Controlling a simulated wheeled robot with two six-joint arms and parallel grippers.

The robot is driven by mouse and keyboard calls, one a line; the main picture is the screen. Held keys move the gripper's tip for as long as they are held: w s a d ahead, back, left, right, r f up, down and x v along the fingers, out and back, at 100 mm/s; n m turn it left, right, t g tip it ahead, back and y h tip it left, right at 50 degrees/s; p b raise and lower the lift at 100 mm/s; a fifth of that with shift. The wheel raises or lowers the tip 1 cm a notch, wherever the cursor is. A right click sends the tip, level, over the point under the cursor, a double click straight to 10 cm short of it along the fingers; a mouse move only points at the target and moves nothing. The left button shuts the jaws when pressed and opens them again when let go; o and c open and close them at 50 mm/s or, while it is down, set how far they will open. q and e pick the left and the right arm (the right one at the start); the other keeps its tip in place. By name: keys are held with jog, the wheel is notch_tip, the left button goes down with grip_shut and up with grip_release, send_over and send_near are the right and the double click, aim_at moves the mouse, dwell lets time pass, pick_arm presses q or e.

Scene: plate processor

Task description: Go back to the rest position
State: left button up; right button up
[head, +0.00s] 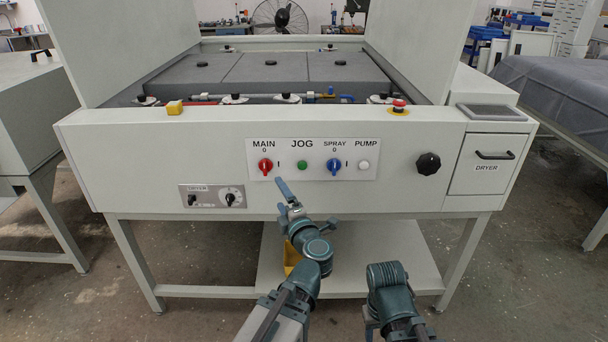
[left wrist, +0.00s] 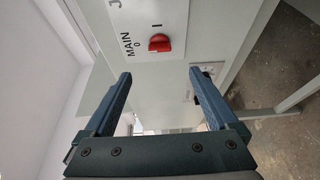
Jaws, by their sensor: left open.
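My left gripper (head: 284,189) is in front of the machine's control panel, just below and right of the red MAIN knob (head: 265,165). In the left wrist view my left gripper (left wrist: 160,75) has its two fingers wide apart with nothing between them. The red MAIN knob (left wrist: 159,43) shows beyond the fingertips, apart from them. My right arm shows at the lower right of the head view; I cannot see its gripper fingers.
The plate processor's front (head: 400,185) spans the view, with a green JOG button (head: 302,165), blue SPRAY knob (head: 334,166), white PUMP button (head: 364,165) and black knob (head: 428,163). A lower shelf (head: 400,260) lies beneath. A covered table (head: 555,95) stands at right.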

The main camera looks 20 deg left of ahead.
pick_arm(q)
jog(key=w+d+m+t+h, duration=0.2)
jog(key=w+d+m+h, duration=0.1)
jog(key=d+m+h, duration=0.35)
jog(key=w+d+m+t+h, duration=0.2)
jog(key=w+d+m+h, duration=0.1)
jog(key=d+m+h, duration=0.4)
jog(key=s+d+f+m+g+h, duration=0.35)
jog(key=f+m+g, duration=0.25)
jog(key=f+m, duration=0.3)
jog(key=s+a+f+m+g+y, duration=0.2)
jog(key=s+a+f+g+y, duration=0.1)
jog(key=s+a+f+g, duration=0.4)
jog(key=s+a+f+m+g+y, duration=0.1)
jog(key=s+a+f+g+y, duration=0.25)
jog(key=s+f, duration=0.4)
jog(key=s+d+r+m+p, duration=0.1)
jog(key=s+d+r+p, duration=0.1)
jog(key=r+p, duration=0.4)
jog(key=s+d+r+m+g+p, duration=0.1)
jog(key=s+d+r+p, duration=0.2)
jog(key=d+r+p, duration=0.2)
jog(key=s+d+r+m+g+p, duration=0.1)
jog(key=d+r+p, duration=0.3)
jog(key=r+p, duration=0.4)
notch_tip(320, 180, up, 2)
jog(key=shift+s+r+m+y, duration=0.1)
jog(key=shift+s+m+y, duration=0.25)
jog(key=shift+s+m, duration=0.35)
